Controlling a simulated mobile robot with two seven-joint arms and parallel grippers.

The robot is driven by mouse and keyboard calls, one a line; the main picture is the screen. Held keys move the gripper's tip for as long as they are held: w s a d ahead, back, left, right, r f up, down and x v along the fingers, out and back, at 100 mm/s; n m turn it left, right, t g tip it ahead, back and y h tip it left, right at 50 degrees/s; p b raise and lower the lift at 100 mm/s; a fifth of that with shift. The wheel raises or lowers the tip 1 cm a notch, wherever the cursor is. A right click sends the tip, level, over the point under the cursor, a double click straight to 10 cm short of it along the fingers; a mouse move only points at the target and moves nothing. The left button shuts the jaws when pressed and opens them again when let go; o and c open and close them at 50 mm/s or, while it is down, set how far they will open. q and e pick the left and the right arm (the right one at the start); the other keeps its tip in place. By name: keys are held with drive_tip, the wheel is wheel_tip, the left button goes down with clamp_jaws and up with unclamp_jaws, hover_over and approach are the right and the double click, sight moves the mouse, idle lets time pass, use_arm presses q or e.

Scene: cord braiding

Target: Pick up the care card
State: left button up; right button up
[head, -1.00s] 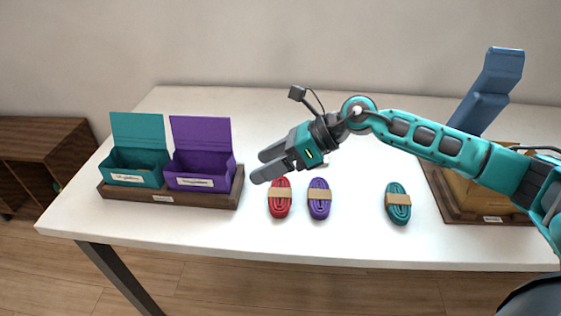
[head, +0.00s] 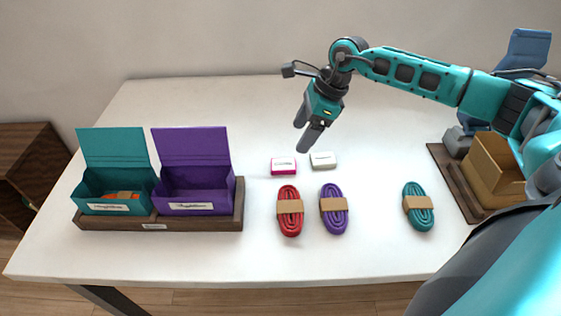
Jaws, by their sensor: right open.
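Two small labelled items lie on the white table (head: 200,103): a pink one with a white face (head: 283,166) and an off-white one (head: 322,160) just to its right. The print on both is too small to read, so I cannot tell which, if either, is the care card. My right gripper (head: 301,139) is open, with its fingers pointing down just behind and above these two items. Nothing shows between its fingers. My left gripper is not in view.
Red (head: 290,221), purple (head: 334,221) and teal (head: 419,219) banded cord bundles lie in front. Open teal (head: 117,192) and purple (head: 193,190) boxes stand in a wooden tray (head: 155,225); the teal one holds something orange. A tan box (head: 493,163) stands at right.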

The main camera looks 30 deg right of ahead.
sight(284, 164)
drive_tip(key=x, duration=0.9)
drive_tip(key=shift+s+f, duration=0.2)
drive_tip(key=shift+f, duration=0.1)
drive_tip(key=c, duration=1.1)
drive_tip(key=shift+r, duration=0.2)
